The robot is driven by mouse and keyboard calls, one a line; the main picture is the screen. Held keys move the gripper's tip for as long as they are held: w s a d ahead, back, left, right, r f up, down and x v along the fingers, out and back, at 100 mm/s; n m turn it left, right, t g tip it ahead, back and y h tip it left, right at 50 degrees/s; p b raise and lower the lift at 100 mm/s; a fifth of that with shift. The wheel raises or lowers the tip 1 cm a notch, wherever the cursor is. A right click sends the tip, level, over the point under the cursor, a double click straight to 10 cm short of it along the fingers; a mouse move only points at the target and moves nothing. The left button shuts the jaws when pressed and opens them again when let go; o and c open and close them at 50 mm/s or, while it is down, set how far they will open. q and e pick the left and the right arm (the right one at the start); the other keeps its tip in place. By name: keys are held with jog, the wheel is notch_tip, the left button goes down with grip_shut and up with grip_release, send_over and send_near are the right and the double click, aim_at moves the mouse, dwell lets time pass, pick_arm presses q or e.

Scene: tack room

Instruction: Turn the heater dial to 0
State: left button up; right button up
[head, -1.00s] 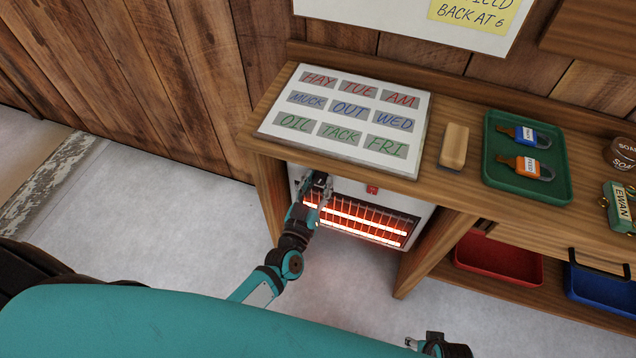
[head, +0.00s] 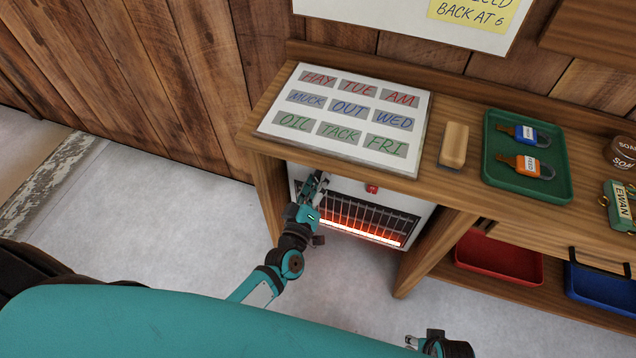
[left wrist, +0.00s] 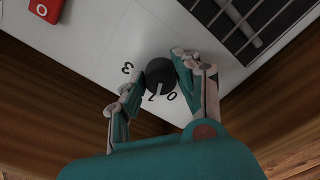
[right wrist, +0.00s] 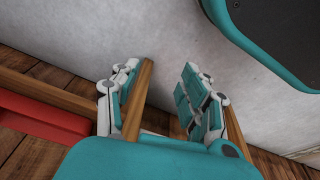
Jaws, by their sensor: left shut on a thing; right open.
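The white heater (head: 420,207) stands under the bench, with a barred front. Its lower bar glows orange; the upper bar looks dark. The black round dial (left wrist: 160,72) is on the heater's pale panel in the left wrist view, with printed numbers around it; 3 and 0 read clearly. A pale mark on the dial faces the number side, seemingly near 1. My left gripper (head: 316,186) is shut on the dial, a finger on either side (left wrist: 159,76); it hides the dial in the head view. My right gripper (right wrist: 160,78) is open and empty, low at the head view's bottom edge (head: 430,344).
A red switch (left wrist: 45,9) marked O sits on the heater panel, also in the head view (head: 372,188). The wooden bench top (head: 440,190) overhangs the heater. A bench leg (head: 432,250) stands right of it. Red (head: 500,262) and blue (head: 600,290) bins lie further right.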

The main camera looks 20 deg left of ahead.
pick_arm(q)
jog(key=shift+n+b, duration=0.8)
jog(key=shift+n, duration=2.8)
pick_arm(e)
jog(key=shift+w+r, duration=0.25)
jog(key=shift+r, duration=0.65)
jog(key=shift+w+r, duration=0.3)
jog(key=shift+r, duration=0.65)
jog(key=shift+w+r, duration=0.25)
jog(key=shift+r, duration=0.65)
jog(key=shift+a+r, duration=0.1)
jog(key=shift+r, duration=0.05)
pick_arm(q)
jog(key=o, duration=1.1)
jog(key=shift+o, duration=0.2)
jog(key=s, duration=1.2)
jog(key=shift+a, duration=0.2)
